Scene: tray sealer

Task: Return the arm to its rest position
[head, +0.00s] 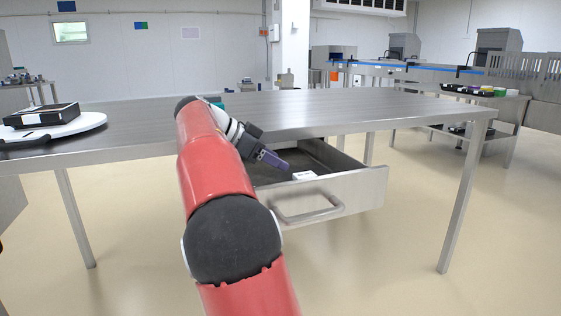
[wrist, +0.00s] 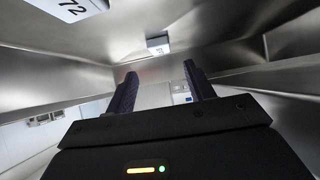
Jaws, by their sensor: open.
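My gripper (head: 272,160) is at the end of my red arm, over the open drawer (head: 335,197) under the steel table (head: 330,112). In the wrist view my gripper (wrist: 158,88) shows two dark purple fingers spread apart with nothing between them. A small white box (head: 304,175) lies in the drawer, apart from the fingers. My arm hides part of the table and drawer.
A black tray (head: 42,115) sits on a round white plate (head: 60,130) at the table's left. The drawer's handle (head: 306,212) sticks out in front. The right part of the tabletop is clear. A side table (head: 480,95) with colored items stands at the back right.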

